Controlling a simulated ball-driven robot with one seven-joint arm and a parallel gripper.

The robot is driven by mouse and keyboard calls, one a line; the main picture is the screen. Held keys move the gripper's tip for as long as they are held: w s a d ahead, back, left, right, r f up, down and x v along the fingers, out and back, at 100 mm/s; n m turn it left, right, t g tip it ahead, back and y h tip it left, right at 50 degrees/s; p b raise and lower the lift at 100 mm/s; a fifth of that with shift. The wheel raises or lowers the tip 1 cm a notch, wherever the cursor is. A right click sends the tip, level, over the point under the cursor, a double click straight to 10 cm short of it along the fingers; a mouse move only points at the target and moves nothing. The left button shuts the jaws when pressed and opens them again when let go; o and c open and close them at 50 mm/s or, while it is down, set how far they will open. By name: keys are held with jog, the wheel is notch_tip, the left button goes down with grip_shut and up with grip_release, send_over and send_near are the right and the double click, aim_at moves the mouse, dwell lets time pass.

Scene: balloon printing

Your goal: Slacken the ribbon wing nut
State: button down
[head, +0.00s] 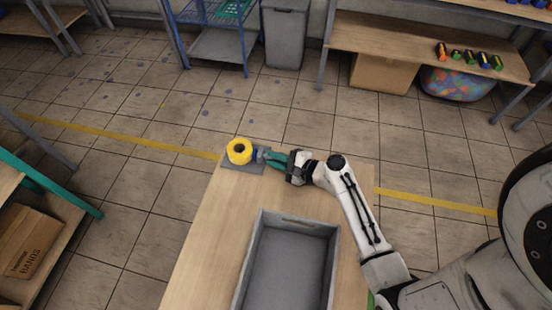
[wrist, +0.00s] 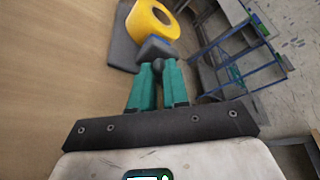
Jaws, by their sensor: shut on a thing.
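A yellow ribbon roll (head: 240,151) sits on a dark grey base plate (head: 231,168) at the far left corner of the table. It also shows at the top of the wrist view (wrist: 153,20), with a blue block (wrist: 154,49) on its near side. My gripper (head: 266,158) reaches in from the right with teal fingers. In the wrist view the fingers (wrist: 157,68) are closed around a small dark knob, the wing nut (wrist: 157,67), in front of the blue block. The fingers hide most of the nut, so its wings cannot be made out.
A grey open crate (head: 262,222) stands on the wooden table (head: 205,240), close to my arm. Floor lies beyond the table's far edge. A blue rack (head: 215,40) and a grey bin (head: 286,35) stand at the back.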

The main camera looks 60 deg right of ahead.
jog(key=shift+w+a, duration=0.1)
jog(key=shift+w, duration=0.1)
jog(key=c, duration=1.2)
grip_release()
jog(key=shift+o, duration=0.2)
jog(key=shift+s, duration=0.1)
jog(key=v, duration=1)
jog(key=shift+s+r+b, duration=0.1)
jog(key=shift+s+b, duration=0.2)
jog(key=shift+b, duration=0.1)
